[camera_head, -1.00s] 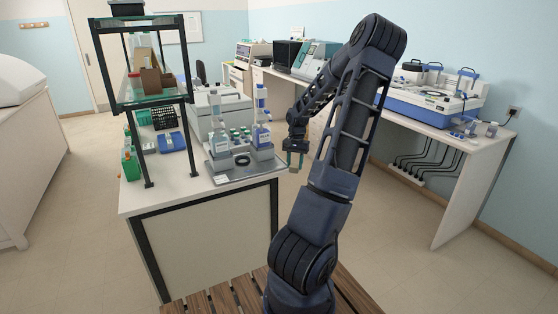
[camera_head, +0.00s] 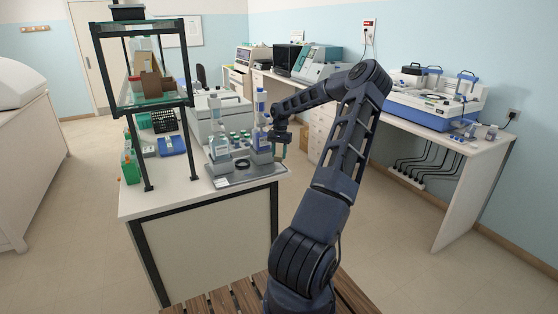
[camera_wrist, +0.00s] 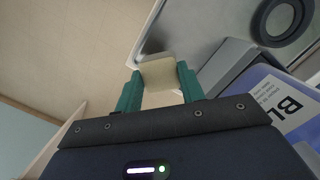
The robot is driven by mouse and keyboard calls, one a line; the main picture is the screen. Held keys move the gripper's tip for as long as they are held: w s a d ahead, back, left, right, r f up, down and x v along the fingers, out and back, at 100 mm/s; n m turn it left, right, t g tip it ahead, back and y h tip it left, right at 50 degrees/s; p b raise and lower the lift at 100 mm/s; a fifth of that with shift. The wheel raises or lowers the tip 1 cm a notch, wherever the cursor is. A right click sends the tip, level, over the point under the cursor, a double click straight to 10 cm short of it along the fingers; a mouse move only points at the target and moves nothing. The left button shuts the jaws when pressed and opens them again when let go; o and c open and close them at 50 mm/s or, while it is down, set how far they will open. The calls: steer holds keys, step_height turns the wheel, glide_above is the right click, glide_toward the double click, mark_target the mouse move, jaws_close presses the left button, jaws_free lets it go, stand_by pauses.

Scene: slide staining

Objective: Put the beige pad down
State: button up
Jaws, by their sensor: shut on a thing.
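My gripper (camera_wrist: 158,88) is shut on the beige pad (camera_wrist: 159,72), which sits between its two green fingers in the wrist view. Below the pad in that view are the edge of a grey metal tray (camera_wrist: 172,35) and the bare floor. In the head view my gripper (camera_head: 279,150) is at the right end of the same tray (camera_head: 232,181), beside the blue-labelled bottle (camera_head: 261,141). The pad is too small to make out there. I cannot tell whether the pad touches the tray.
A black ring (camera_wrist: 281,20) lies on the tray. A second bottle (camera_head: 219,146) stands on the tray's left part, with several small green-capped vials between the bottles. A shelf rack (camera_head: 150,105) stands on the left of the bench. The floor right of the bench is clear.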

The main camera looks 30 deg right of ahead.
mark_target(279, 154)
steer(key=shift+f, duration=1.75)
steer(key=shift+f, duration=0.3)
steer(key=o, duration=1)
steer(key=shift+o, duration=0.2)
steer(key=shift+w+d+r, duration=0.15)
steer(key=shift+r, duration=1.9)
steer(key=shift+w+d+r, duration=0.15)
steer(key=shift+r, duration=1.85)
steer(key=shift+d, duration=0.1)
